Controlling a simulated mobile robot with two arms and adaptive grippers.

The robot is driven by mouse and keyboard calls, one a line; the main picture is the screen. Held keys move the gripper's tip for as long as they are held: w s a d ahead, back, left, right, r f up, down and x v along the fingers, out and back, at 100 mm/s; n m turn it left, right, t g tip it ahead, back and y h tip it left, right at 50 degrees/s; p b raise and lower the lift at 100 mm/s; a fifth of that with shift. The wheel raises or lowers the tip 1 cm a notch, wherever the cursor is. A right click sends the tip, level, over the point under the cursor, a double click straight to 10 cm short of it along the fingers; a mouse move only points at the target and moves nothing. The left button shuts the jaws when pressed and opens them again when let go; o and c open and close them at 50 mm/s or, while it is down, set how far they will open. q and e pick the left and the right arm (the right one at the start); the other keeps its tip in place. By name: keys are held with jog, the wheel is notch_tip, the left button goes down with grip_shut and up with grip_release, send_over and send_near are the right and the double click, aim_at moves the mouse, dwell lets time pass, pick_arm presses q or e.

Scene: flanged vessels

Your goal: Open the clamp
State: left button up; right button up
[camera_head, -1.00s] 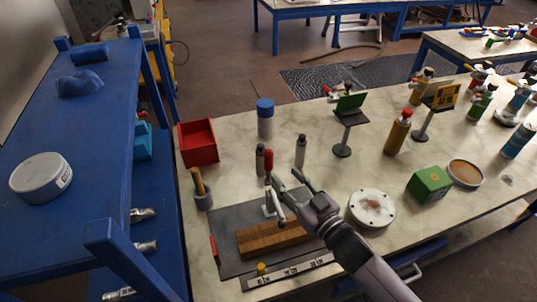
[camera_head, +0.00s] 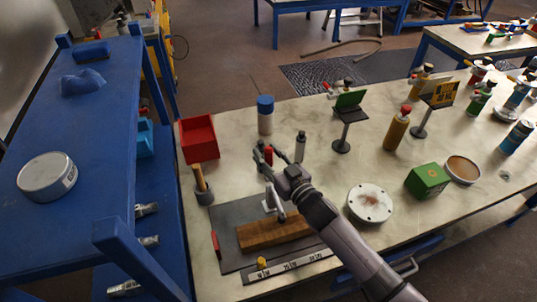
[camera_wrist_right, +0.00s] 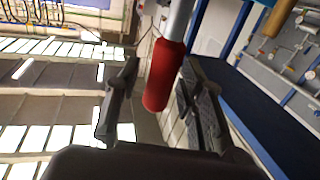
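The clamp (camera_head: 275,202) is a metal toggle clamp with a red handle, standing on a dark grey plate (camera_head: 228,214). Its arm reaches down to a brown wooden block (camera_head: 262,234) on the plate. The red handle stands up and is partly hidden by my right gripper (camera_head: 271,152) in the head view. In the right wrist view the red handle (camera_wrist_right: 163,76) lies between the two fingers of my right gripper (camera_wrist_right: 160,82). The fingers are apart, with a gap visible on each side of the handle. My left gripper is not in view.
A grey bottle (camera_head: 300,147) stands close to the right gripper. A round white flange (camera_head: 370,203) and a green box (camera_head: 427,180) are to the right.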

grip_shut()
dwell(0.6)
